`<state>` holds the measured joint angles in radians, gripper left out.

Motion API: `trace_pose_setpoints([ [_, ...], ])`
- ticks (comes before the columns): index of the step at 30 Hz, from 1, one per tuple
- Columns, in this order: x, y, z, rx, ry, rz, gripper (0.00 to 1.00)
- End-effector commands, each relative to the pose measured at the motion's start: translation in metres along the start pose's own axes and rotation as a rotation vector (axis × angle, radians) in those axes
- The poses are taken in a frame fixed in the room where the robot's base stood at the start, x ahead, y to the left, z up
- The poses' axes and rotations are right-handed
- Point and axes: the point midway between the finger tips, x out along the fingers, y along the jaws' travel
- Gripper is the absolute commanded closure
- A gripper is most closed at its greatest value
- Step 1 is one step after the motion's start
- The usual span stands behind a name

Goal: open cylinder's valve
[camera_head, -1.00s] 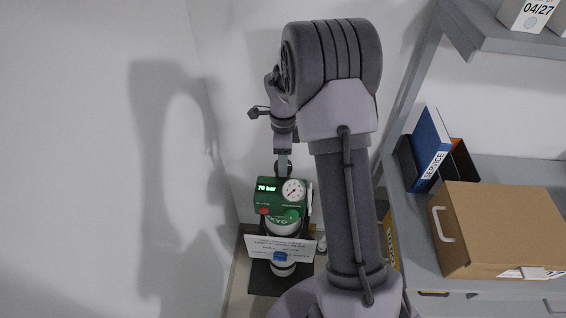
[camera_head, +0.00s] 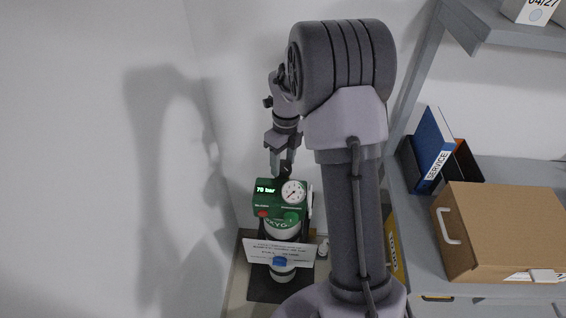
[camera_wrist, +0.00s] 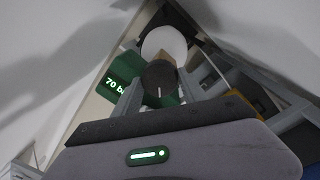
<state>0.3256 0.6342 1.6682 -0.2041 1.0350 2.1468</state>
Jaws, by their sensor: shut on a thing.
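The oxygen cylinder (camera_head: 283,229) stands upright in the corner, with a green valve head (camera_head: 265,203) on top. The head carries a lit "70 bar" readout and a round dial gauge (camera_head: 293,192); the readout also shows in the wrist view. My gripper (camera_head: 281,168) is just above the head, pointing down. In the wrist view its two fingers (camera_wrist: 158,95) are shut on a dark round valve knob (camera_wrist: 160,75) with a light mark on its face. In the head view the knob shows only as a small dark piece between the fingers.
A white card (camera_head: 279,252) hangs in front of the cylinder, above a dark base. To the right, a grey bench holds a cardboard box (camera_head: 500,232) and a blue service binder (camera_head: 432,145). Bare walls close in on the left and behind.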

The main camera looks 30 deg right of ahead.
Motion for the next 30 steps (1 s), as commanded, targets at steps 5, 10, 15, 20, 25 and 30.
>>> trace_pose_setpoints([
  [5,-0.0001,0.0001,0.0002,0.024,-0.002,0.0,0.91],
  [10,-0.0003,0.0002,0.0002,0.029,-0.003,0.0,0.91],
  [15,-0.0004,0.0001,0.0002,0.028,-0.003,0.0,0.91],
  [20,-0.0004,0.0001,0.0002,0.028,-0.003,0.0,0.33],
  [25,-0.0003,0.0,0.0001,0.027,-0.002,0.0,0.29],
  [30,-0.0024,0.0,0.0,0.027,-0.002,0.0,0.29],
])
